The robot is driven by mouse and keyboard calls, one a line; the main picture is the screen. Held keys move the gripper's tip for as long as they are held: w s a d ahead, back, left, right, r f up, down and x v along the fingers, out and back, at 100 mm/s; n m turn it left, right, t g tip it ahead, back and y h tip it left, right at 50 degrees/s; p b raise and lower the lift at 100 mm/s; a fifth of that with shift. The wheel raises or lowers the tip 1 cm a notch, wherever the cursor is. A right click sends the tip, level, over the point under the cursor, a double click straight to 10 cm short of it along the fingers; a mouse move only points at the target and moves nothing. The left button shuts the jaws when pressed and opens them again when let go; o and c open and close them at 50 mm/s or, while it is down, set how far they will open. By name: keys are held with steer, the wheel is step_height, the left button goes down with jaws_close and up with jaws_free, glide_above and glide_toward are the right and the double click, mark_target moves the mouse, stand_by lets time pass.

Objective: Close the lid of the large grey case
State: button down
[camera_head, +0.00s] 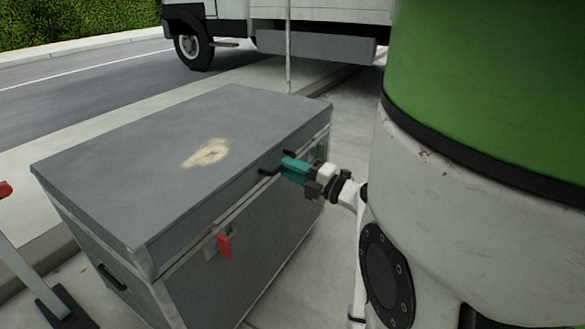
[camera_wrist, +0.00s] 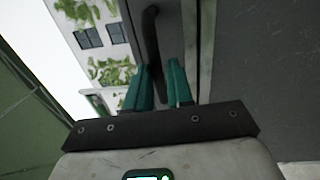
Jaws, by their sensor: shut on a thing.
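The large grey case (camera_head: 245,255) stands on the pavement, with its lid (camera_head: 125,165) lying down over the body. A pale metal strip runs along the front below the lid edge, and I cannot tell whether a thin gap is left. A dark handle (camera_head: 268,171) sits on the lid's front edge; it also shows in the wrist view (camera_wrist: 151,32). My gripper (camera_head: 289,169) is at this handle, its teal fingers (camera_wrist: 164,82) shut on it. The fingers hide part of the handle. A red latch (camera_head: 224,245) is on the case front.
A truck (camera_head: 320,45) is parked behind the case. A thin pole (camera_head: 289,50) rises near the case's far corner. A red and grey object (camera_head: 50,305) stands at the lower left. Bare pavement lies along the case's right side, and the road is at the left.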

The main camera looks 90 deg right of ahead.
steer(key=c, duration=1.1)
jaws_free()
step_height(320, 180, down, 3)
steer(key=shift+w+a+r+y, duration=0.1)
steer(key=shift+w+r+y, duration=0.1)
steer(key=shift+y, duration=0.1)
steer(key=shift+s, duration=0.1)
steer(key=v, duration=0.3)
steer(key=p+v, duration=0.1)
steer(key=v, duration=0.3)
steer(key=r+p+v, duration=0.1)
steer(key=v, duration=0.2)
steer(key=shift+s+a, duration=0.25)
steer(key=shift+s, duration=0.1)
steer(key=shift+w, duration=0.1)
